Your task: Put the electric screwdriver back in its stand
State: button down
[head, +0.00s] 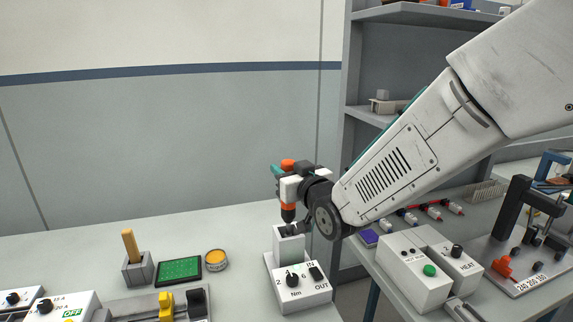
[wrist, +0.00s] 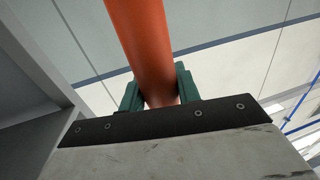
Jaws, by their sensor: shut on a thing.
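The electric screwdriver (head: 288,213) is orange and roughly upright in the head view. My gripper (head: 284,180) is shut around its body, with the orange top showing above and an orange and dark lower part below. In the wrist view the orange body (wrist: 143,45) passes between the green fingers of my gripper (wrist: 160,88). The likely stand is a pale upright block (head: 289,244) beside a box with a knob, marked Nm, IN and OUT. The screwdriver's lower end is just above the block's top; I cannot tell whether it touches or has entered. My wrist partly hides the block's right side.
A wooden-handled tool in a grey block (head: 138,274), a green board (head: 179,270) and an orange-topped tin (head: 216,260) stand to the left. A button box (head: 415,268) stands on the right bench. A grey shelf (head: 357,75) rises behind my arm.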

jog(key=shift+f, duration=3.7)
jog(key=c, duration=0.9)
grip_release()
